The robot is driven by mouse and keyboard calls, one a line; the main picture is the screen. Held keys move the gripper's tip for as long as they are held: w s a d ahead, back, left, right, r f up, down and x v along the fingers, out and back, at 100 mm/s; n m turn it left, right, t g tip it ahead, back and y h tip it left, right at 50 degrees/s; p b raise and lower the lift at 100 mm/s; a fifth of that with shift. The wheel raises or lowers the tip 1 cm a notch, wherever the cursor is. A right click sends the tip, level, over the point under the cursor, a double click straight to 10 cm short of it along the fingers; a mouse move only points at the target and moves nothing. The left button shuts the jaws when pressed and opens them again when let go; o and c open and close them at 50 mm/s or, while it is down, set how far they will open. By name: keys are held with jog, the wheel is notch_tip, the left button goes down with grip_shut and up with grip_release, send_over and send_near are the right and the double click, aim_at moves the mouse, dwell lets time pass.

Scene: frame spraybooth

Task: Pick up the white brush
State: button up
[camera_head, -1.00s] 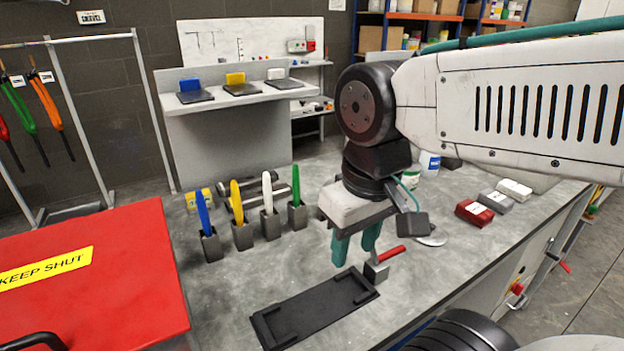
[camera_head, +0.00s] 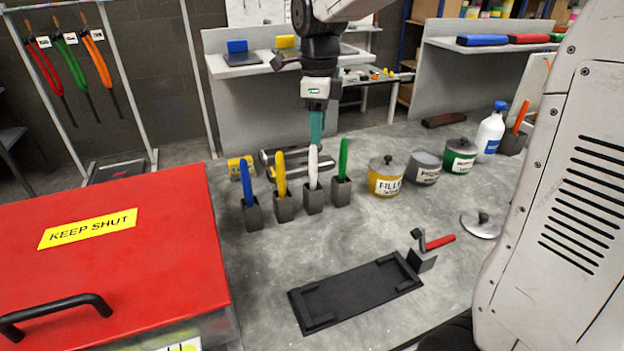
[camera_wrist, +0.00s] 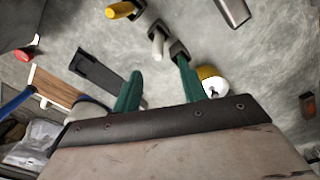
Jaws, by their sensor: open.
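The white brush (camera_head: 313,163) stands upright in a small dark grey holder (camera_head: 313,201), third from the left in a row of brushes. My gripper (camera_head: 316,138) points down just above or at the white brush's top in the head view, its teal fingers lined up nearly one behind the other. In the wrist view my gripper (camera_wrist: 157,67) is open, and the white brush (camera_wrist: 157,44) shows beyond and between the spread fingertips. I cannot tell whether a finger touches it.
The blue brush (camera_head: 246,182) and yellow brush (camera_head: 280,172) stand left of it, the green brush (camera_head: 343,158) close on the right. A red lidded box (camera_head: 110,255) fills the left.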

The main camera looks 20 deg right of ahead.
jog(key=shift+w+f+m, duration=0.25)
jog(key=shift+w+m, duration=0.05)
jog(key=shift+w, duration=0.1)
jog(key=shift+a+f, duration=0.1)
jog(key=shift+f, duration=0.3)
send_over(313, 179)
jog(key=f, duration=0.6)
jog(key=shift+w+d+f, duration=0.2)
jog(key=shift+w+f, duration=0.2)
grip_shut()
